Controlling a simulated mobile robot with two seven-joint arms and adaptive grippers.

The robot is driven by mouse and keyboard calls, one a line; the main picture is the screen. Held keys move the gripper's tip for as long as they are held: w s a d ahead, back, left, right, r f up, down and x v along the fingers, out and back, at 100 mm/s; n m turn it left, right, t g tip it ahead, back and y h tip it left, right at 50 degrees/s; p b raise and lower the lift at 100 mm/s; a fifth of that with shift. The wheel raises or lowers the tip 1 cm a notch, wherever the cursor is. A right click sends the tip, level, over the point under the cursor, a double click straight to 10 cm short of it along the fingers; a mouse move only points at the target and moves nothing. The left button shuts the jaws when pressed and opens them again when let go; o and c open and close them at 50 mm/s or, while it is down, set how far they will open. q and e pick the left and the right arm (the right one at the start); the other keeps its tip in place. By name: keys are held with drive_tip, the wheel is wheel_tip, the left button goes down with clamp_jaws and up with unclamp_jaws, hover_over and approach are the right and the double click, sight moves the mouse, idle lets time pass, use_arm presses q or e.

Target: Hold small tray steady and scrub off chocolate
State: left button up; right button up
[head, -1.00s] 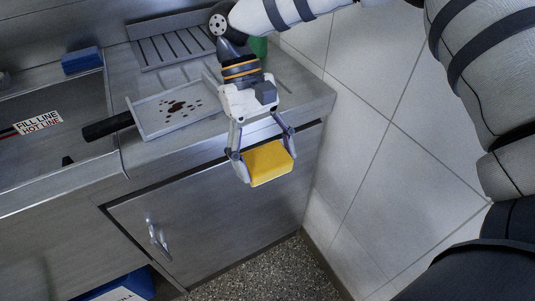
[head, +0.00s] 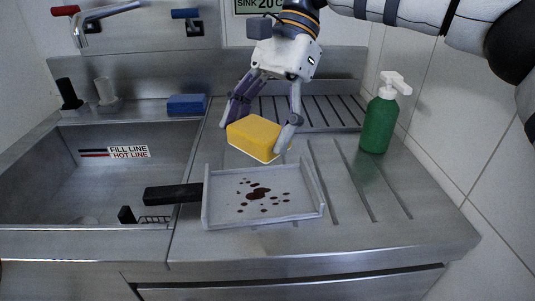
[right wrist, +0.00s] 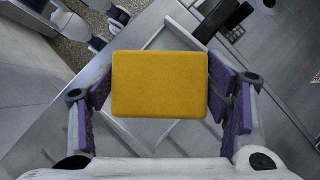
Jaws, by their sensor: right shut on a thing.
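The small tray (head: 228,211) lies on the steel counter beside the sink, with its black handle (head: 172,194) pointing left over the sink edge. Brown chocolate spots (head: 257,193) mark its middle, with one larger blotch among small drops. My right gripper (head: 256,130) is shut on a yellow sponge (head: 250,140) and holds it above and behind the tray, apart from the spots. In the right wrist view the sponge (right wrist: 160,84) sits between both fingers and hides much of what is below. My left gripper is not in view.
A green soap bottle (head: 379,125) stands on the ribbed drainboard at right, near the tiled wall. A blue sponge (head: 187,105) lies on the sink's back ledge. The sink basin (head: 110,175) is open at left. The counter right of the tray is clear.

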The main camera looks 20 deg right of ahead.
drive_tip(key=shift+s+a+r, duration=0.1)
drive_tip(key=shift+s+r, duration=0.05)
wheel_tip(320, 180, down, 8)
drive_tip(key=shift+f+b, duration=0.1)
drive_tip(key=shift+b, duration=0.35)
